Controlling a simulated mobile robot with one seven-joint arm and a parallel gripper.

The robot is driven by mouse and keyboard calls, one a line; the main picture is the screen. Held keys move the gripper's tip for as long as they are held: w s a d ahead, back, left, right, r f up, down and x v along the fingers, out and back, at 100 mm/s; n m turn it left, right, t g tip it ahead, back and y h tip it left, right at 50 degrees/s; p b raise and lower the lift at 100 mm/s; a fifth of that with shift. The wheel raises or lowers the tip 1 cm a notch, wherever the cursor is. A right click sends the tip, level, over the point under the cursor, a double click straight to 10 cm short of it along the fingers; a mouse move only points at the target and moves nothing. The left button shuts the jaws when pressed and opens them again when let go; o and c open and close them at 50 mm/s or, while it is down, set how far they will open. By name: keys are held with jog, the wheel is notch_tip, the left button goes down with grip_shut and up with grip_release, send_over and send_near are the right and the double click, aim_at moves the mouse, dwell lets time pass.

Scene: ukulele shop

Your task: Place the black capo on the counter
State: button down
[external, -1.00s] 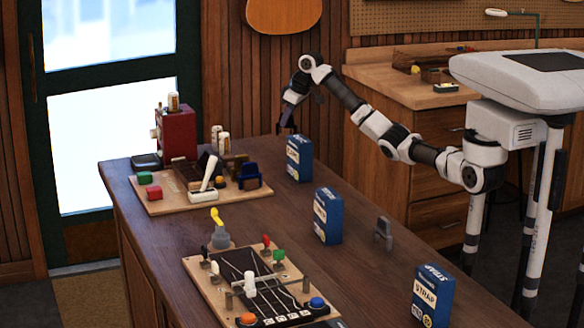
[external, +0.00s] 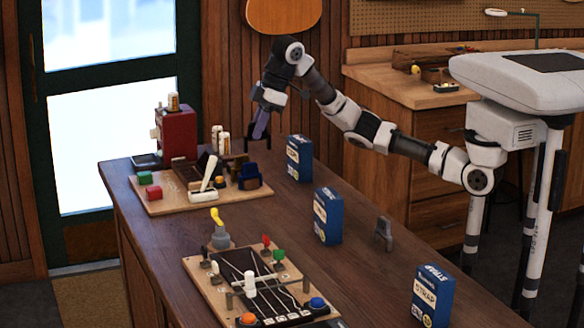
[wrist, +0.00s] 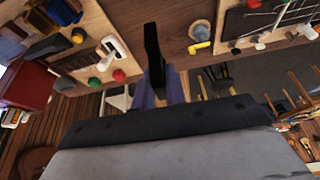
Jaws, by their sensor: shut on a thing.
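My gripper (external: 260,128) is above the back of the dark wooden counter (external: 265,210), just right of the board with small parts. In the wrist view its purple fingers (wrist: 158,92) are shut on a long, dark piece, which looks like the black capo (wrist: 153,50). It points away from the wrist. In the external view the held piece is small and dark against the gripper, so its exact outline is hard to tell. It appears to be clear of the counter top.
Blue strap boxes (external: 299,158) (external: 327,216) (external: 432,296) stand along the counter's right side, with a grey capo-like piece (external: 384,233) between two of them. A parts board (external: 165,205), a red box (external: 178,132) and a stringed work board (external: 205,282) take up the left. Bare wood lies between.

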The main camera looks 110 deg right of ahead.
jog(key=s+a+r+n+y, duration=0.1)
jog(key=s+a+n, duration=0.2)
jog(key=a, duration=1.2)
jog(key=s+a+n+y, duration=0.1)
jog(key=s+a+n, duration=0.15)
jog(key=a, duration=1.25)
jog(key=shift+m, duration=0.25)
jog(key=f+p, duration=0.1)
jog(key=f, duration=0.9)
jog(key=f+p, duration=0.1)
jog(key=f, duration=0.8)
jog(key=shift+d+f, duration=0.2)
jog(key=shift+f, duration=0.2)
jog(key=shift+g, duration=0.3)
jog(key=shift+f, duration=0.2)
jog(key=c, duration=1.4)
grip_release()
jog(key=shift+c, duration=0.2)
jog(key=shift+r, duration=0.1)
jog(key=shift+r, duration=0.1)
jog(key=b+v, duration=0.2)
jog(key=v, duration=1)
